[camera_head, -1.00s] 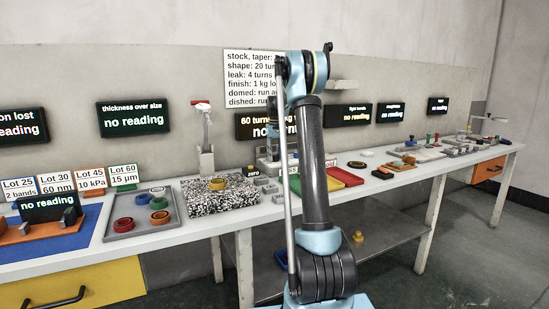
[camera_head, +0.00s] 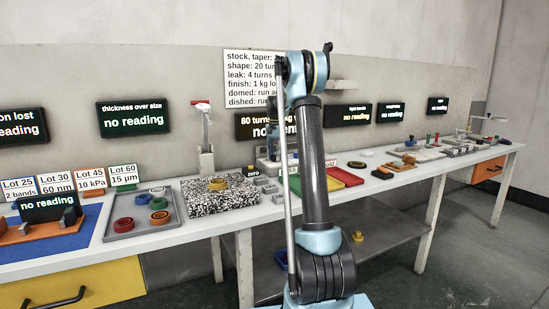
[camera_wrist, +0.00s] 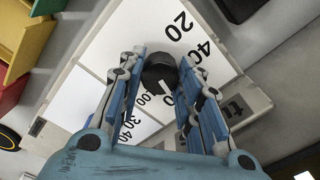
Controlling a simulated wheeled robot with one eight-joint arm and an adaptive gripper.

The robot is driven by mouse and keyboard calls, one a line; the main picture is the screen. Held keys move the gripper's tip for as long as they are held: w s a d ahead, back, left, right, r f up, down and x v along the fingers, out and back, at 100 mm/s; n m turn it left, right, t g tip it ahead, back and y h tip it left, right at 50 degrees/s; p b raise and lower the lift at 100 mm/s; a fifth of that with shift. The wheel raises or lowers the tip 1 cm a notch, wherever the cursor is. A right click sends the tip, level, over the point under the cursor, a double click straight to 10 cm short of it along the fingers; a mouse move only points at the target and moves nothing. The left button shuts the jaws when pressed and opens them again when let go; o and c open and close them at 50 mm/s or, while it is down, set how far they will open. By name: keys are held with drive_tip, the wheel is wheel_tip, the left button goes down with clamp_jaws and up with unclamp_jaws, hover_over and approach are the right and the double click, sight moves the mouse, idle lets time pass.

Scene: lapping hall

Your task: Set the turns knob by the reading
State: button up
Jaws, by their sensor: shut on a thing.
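In the wrist view a black round knob (camera_wrist: 158,76) with a pale pointer mark stands on a white dial plate (camera_wrist: 125,45). The plate carries printed numbers, including 20 and 40, and others partly covered. My gripper (camera_wrist: 163,62) is shut on the knob, with one blue finger on either side. In the head view my arm hides the gripper and the knob. The wall display (camera_head: 265,124) behind my arm begins with "80 turns"; the rest of its text is partly hidden.
A speckled granite block (camera_head: 222,194) with a yellow ring stands left of my arm. A grey tray (camera_head: 140,230) holds several coloured rings. Other wall displays (camera_head: 133,118) say "no reading".

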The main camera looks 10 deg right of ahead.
sight(275, 155)
drive_tip(key=shift+w+m, duration=0.1)
drive_tip(key=shift+m, duration=0.7)
drive_tip(key=o, duration=1)
drive_tip(key=shift+o, duration=0.2)
wheel_tip(275, 155, up, 12)
